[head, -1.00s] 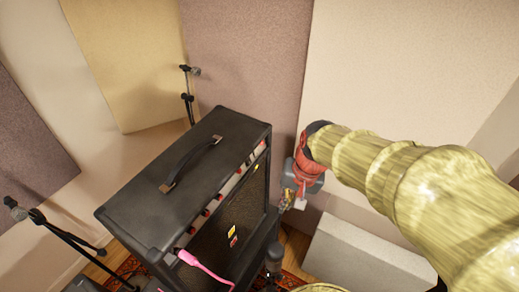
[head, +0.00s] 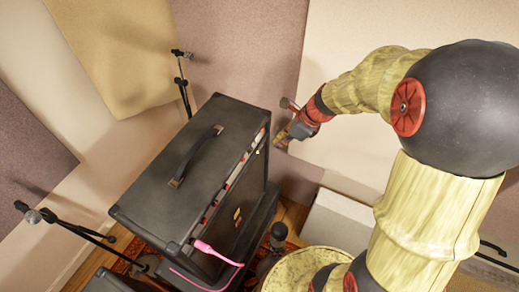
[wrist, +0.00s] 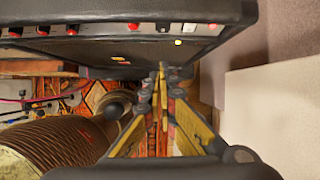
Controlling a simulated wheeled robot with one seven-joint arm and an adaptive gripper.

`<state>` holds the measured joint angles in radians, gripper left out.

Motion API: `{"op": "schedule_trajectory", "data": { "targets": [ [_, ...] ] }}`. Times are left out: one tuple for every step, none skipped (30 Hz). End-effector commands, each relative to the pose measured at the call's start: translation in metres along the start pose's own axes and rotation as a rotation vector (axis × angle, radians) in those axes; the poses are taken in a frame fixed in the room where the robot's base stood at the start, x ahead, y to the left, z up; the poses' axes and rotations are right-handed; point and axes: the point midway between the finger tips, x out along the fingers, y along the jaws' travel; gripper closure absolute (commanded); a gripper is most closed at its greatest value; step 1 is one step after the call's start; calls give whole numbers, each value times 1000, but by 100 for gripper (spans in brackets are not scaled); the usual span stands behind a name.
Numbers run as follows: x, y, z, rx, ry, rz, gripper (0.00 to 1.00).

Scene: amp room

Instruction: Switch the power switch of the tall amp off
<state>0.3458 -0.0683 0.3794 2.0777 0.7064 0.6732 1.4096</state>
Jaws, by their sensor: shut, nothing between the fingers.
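The tall amp (head: 150,202) is a black box with a handle on top, left of centre in the head view. Its control panel (head: 232,180) runs along the upper front edge. In the wrist view the amp (wrist: 185,10) fills the top, with red knobs (wrist: 72,30) and small pale fittings (wrist: 212,26) on its panel. I cannot tell which fitting is the power switch. My gripper (head: 281,142) is right of the amp's panel end, apart from it. Its fingers (wrist: 162,68) are shut and empty, pointing toward the amp front below the panel in the wrist view.
A pink cable (head: 215,252) is plugged into the panel's near end. Microphone stands stand behind (head: 183,92) and left (head: 75,228) of the amp. A pale block (head: 335,222) lies by the wall on the right. Free space lies between the gripper and the wall panel.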

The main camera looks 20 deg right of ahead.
Motion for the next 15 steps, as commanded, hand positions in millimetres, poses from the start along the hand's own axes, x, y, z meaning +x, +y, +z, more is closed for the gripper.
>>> {"op": "schedule_trajectory", "data": {
  "targets": [
    [0,0,0,22,0,-2,100],
    [0,0,0,32,1,-2,100],
    [0,0,0,45,1,-2,100],
    [0,0,0,51,1,-2,100],
    [0,0,0,55,1,-2,100],
    [0,0,0,58,1,-2,100],
    [0,0,0,59,1,-2,100],
    [0,0,0,60,1,-2,100],
    [0,0,0,59,1,-2,100],
    [0,0,0,59,1,-2,100],
    [0,0,0,58,2,-2,100],
    [0,0,0,58,2,-2,100],
    [0,0,0,58,2,-2,100],
    [0,0,0,58,2,-2,100],
    [0,0,0,57,2,-2,100]
  ]
}}
